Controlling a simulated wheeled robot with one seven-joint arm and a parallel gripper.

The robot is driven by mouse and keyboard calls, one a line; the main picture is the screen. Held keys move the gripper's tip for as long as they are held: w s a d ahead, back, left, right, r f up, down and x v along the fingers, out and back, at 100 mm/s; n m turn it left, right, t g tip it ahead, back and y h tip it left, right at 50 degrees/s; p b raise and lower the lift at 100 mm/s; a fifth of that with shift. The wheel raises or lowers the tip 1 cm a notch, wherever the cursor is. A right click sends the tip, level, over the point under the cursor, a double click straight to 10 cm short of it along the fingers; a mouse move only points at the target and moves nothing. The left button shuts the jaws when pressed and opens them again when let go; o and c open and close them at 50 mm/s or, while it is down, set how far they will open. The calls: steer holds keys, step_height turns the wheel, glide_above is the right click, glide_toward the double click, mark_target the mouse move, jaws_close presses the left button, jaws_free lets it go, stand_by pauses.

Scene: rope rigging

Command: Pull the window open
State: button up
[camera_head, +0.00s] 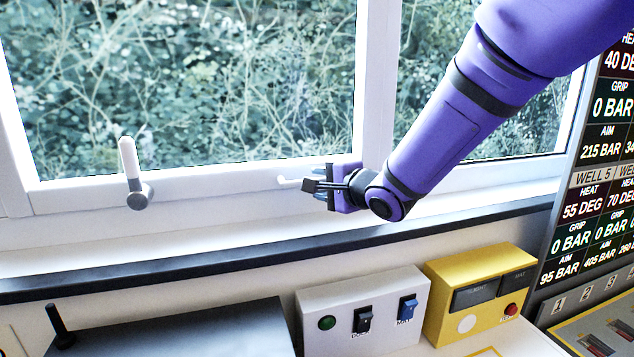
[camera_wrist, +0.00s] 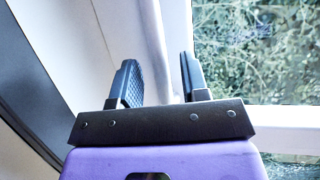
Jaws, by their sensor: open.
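The window (camera_head: 190,185) has a white frame, and its sash looks flush with the frame in the head view. A white lever handle (camera_head: 128,160) on a grey base stands upright at its lower left. A second white handle (camera_head: 288,181) pokes out sideways to the left of my gripper (camera_head: 317,180); the rest of it is hidden behind the fingers. My gripper is open at the lower rail near the middle post. In the wrist view the two fingers of my gripper (camera_wrist: 158,80) are spread, with white surface behind the gap. I cannot tell whether the handle lies between them.
A dark-edged sill (camera_head: 200,257) runs below the window. Under it stand a white switch box (camera_head: 340,300), a yellow box (camera_head: 478,320) and a grey box with a black lever (camera_head: 60,325). A display panel (camera_head: 600,150) is at the right. Foliage shows through the glass.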

steer(key=shift+x, duration=1.05)
steer(key=shift+c, duration=0.4)
jaws_close()
steer(key=w+a+t+y, duration=0.1)
steer(key=w+a, duration=0.3)
steer(key=w, duration=1)
steer(key=shift+n, duration=0.3)
steer(key=shift+o, duration=0.4)
jaws_free()
steer(key=shift+t, duration=0.3)
